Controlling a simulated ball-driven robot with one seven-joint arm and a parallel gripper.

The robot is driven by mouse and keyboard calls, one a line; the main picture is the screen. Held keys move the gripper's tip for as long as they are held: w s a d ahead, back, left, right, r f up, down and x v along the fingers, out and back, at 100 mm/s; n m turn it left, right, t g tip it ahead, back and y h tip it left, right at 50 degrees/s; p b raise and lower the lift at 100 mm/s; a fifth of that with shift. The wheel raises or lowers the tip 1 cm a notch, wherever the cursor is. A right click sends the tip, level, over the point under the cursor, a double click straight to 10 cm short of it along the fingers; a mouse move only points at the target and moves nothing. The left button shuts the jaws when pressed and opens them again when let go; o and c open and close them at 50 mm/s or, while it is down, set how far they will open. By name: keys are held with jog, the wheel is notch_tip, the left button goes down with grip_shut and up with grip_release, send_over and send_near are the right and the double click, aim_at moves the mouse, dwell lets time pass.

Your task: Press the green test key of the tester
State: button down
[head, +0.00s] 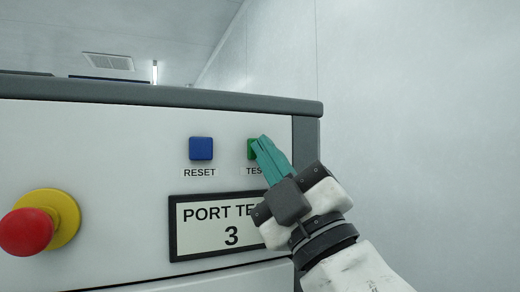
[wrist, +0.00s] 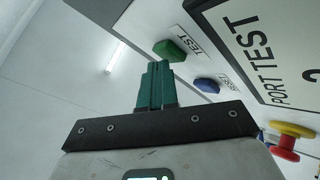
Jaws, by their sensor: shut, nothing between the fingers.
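The green test key (head: 251,149) sits on the light front panel of the tester, above a partly covered TEST label. In the head view my gripper (head: 262,142) is in front of its right part. Its teal fingers are shut and empty. I cannot tell whether the fingertips touch the key.
A blue RESET key (head: 201,148) is left of the green key. A red knob on a yellow base (head: 62,215) sticks out at the lower left. A framed PORT TEST 3 sign (head: 215,240) is below the keys. Free room lies right of the tester, up to a pale wall (head: 420,120).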

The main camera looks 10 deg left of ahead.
dwell(0.5)
jog(key=shift+s+d, duration=0.45)
jog(key=shift+s, duration=0.15)
jog(key=shift+s+d+b, duration=0.25)
jog(key=shift+s+d, duration=0.45)
jog(key=shift+s, duration=0.35)
jog(key=shift+s+d+b, duration=0.2)
jog(key=shift+s+d, duration=0.5)
jog(key=shift+s, duration=0.35)
